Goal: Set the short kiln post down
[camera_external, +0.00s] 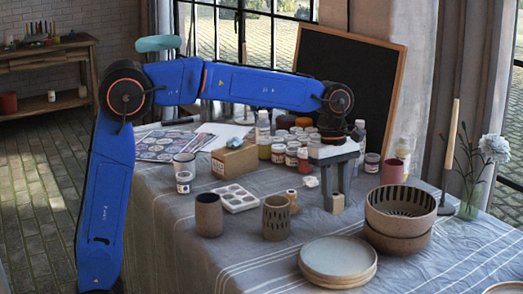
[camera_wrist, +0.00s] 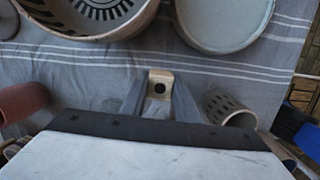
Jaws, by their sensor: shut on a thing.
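The short kiln post (camera_external: 337,203) is a small tan block. In the wrist view the post (camera_wrist: 160,83) shows a dark round hole in its top face. My gripper (camera_external: 335,198) points down with its two grey fingers shut on the post, one on each side; the fingers also show in the wrist view (camera_wrist: 159,100). The post is at or just above the grey striped tablecloth (camera_external: 365,262); I cannot tell whether it touches.
Stacked bowls (camera_external: 400,212) stand close to the right of my gripper, and stacked plates (camera_external: 338,262) lie in front. Paint jars (camera_external: 292,152) crowd behind. Some bare cloth lies around the post.

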